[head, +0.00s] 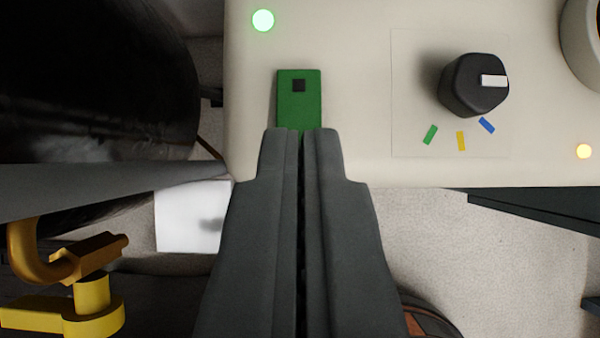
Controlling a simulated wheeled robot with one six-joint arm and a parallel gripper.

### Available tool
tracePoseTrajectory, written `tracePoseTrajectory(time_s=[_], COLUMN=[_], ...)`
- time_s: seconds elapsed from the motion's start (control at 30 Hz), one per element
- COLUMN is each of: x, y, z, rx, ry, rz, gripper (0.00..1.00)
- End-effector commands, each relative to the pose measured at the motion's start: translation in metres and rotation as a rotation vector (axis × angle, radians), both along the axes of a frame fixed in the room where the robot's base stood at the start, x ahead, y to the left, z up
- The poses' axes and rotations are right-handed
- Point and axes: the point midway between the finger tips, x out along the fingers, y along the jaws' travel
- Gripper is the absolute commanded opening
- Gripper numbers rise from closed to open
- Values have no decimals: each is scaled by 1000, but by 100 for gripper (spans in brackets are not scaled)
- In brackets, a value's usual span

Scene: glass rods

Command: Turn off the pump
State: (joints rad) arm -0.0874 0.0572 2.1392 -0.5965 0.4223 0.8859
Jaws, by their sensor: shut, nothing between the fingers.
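The cream housing (350,50) fills the top of the head view; I take it to be the pump. A green rectangular switch or button (299,102) with a small black square on it sits on its left part. A lit green lamp (263,20) is above and left of it. A black knob (473,86) with a white pointer is on the right, over green, yellow and blue marks. My gripper (303,133) is shut and empty. Its tips overlap the lower end of the green piece; whether they touch it I cannot tell.
A large dark cylinder (90,80) is at the upper left. A yellow hooked fitting (85,290) is at the lower left, near a white sheet (188,225). Pale floor (500,260) shows at the lower right.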

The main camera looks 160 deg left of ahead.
Motion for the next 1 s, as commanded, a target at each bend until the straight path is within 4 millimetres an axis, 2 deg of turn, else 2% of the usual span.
tracePoseTrajectory(time_s=[0.27, 0.5, 0.7, 1.0], x=[23, 19, 18, 18], y=[-7, -6, -5, -5], z=[-35, -64, -73, -74], rx=[0, -1, 0, 0], ry=[2, 3, 0, 0], rz=[1, 1, 1, 1], gripper=[0, 0, 0, 0])
